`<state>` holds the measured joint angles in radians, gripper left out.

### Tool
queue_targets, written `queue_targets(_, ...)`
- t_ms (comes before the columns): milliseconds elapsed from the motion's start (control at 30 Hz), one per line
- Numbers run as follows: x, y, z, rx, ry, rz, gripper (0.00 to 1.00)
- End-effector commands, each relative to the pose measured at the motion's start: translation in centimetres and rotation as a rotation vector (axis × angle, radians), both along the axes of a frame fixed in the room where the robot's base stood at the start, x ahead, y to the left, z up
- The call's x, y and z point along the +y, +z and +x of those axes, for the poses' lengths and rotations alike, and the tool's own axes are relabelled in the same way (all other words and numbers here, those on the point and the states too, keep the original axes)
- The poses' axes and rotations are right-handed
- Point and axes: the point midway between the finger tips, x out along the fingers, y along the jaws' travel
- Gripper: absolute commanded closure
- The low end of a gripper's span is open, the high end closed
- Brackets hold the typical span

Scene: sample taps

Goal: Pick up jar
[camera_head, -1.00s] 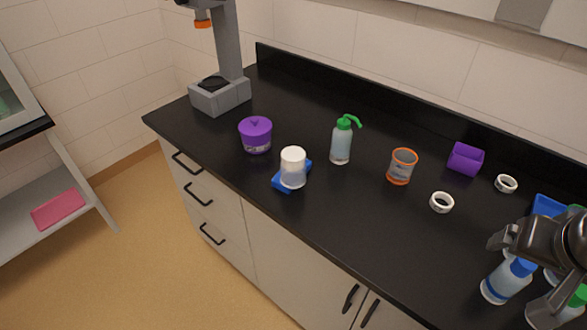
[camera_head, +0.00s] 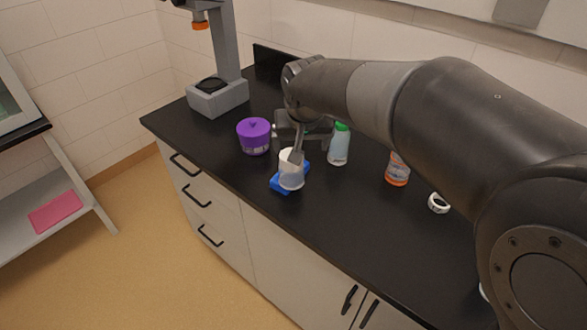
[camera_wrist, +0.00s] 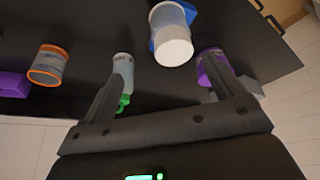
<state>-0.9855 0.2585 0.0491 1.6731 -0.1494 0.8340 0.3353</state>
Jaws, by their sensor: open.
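A clear jar with a white lid (camera_head: 291,179) stands upright on a small blue item near the counter's front edge. It also shows at the top middle of the wrist view, where its white lid (camera_wrist: 174,52) faces the camera. My gripper (camera_wrist: 168,72) is open and empty, its two fingers apart with the lid ahead of the gap between them. In the head view my gripper (camera_head: 298,145) is over the jar and one finger overlaps its lid. I cannot tell whether they touch. The lid is partly hidden there.
A purple lidded container (camera_head: 254,136) stands just left of the jar. A bottle with a green top (camera_head: 339,147) stands to the right, then an orange-rimmed beaker (camera_head: 397,172) and a white ring (camera_head: 438,203). A grey stand (camera_head: 219,97) is at the back left. My arm hides the right side.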

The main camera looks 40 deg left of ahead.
Motion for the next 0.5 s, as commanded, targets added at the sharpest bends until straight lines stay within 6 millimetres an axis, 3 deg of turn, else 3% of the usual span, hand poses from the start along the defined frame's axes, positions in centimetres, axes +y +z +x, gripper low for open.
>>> queue_targets(167,1.4,-1.0,-0.4,0.002,0.014,-0.002,0.13)
queue_targets(500,2.8,-5.3,0.9,0.002,0.013,-0.001,0.13)
